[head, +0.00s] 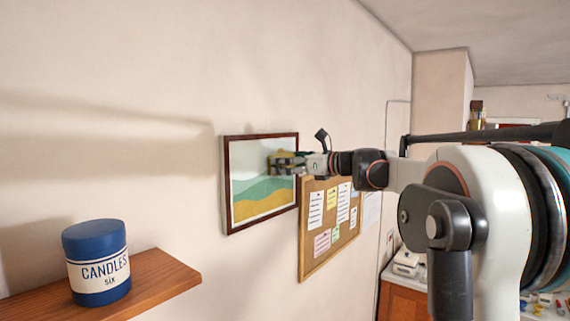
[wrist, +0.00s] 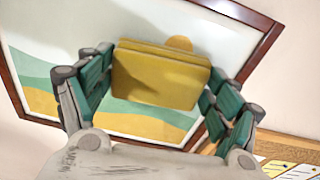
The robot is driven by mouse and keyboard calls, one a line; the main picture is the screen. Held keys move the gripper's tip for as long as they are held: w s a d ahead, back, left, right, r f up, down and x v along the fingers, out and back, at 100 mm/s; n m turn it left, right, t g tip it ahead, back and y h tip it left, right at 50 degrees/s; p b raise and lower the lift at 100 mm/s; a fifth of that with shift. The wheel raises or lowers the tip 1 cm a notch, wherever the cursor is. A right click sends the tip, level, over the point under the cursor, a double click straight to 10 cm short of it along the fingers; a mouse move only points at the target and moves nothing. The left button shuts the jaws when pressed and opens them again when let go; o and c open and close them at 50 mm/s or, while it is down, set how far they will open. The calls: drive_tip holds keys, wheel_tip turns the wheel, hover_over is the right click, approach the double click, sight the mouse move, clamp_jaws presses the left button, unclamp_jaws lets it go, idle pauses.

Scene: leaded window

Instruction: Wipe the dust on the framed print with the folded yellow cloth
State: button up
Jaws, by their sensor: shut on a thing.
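The framed print (head: 253,192) hangs on the wall in the head view, with a dark red-brown frame and a green and yellow landscape. It also fills much of the wrist view (wrist: 50,35), where it looks tilted. My gripper (head: 284,162) is in front of its right part. In the wrist view, my gripper (wrist: 161,68) is shut on the folded yellow cloth (wrist: 158,80), with a green-padded finger at each side. The cloth covers part of the print. I cannot tell whether it touches the print. I cannot make out the dust clearly.
A cork board (head: 312,240) with several pinned notes hangs just right of and below the print. A wooden shelf (head: 165,277) at the lower left bears a blue candle tin (head: 97,245). The wall left of the print is bare.

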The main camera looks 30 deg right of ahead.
drive_tip(key=shift+s, duration=0.15)
drive_tip(key=shift+f+v, duration=0.2)
drive_tip(key=shift+v, duration=2.7)
drive_tip(key=v, duration=0.3)
drive_tip(key=shift+a+f+b, duration=0.1)
drive_tip(key=shift+b, duration=0.2)
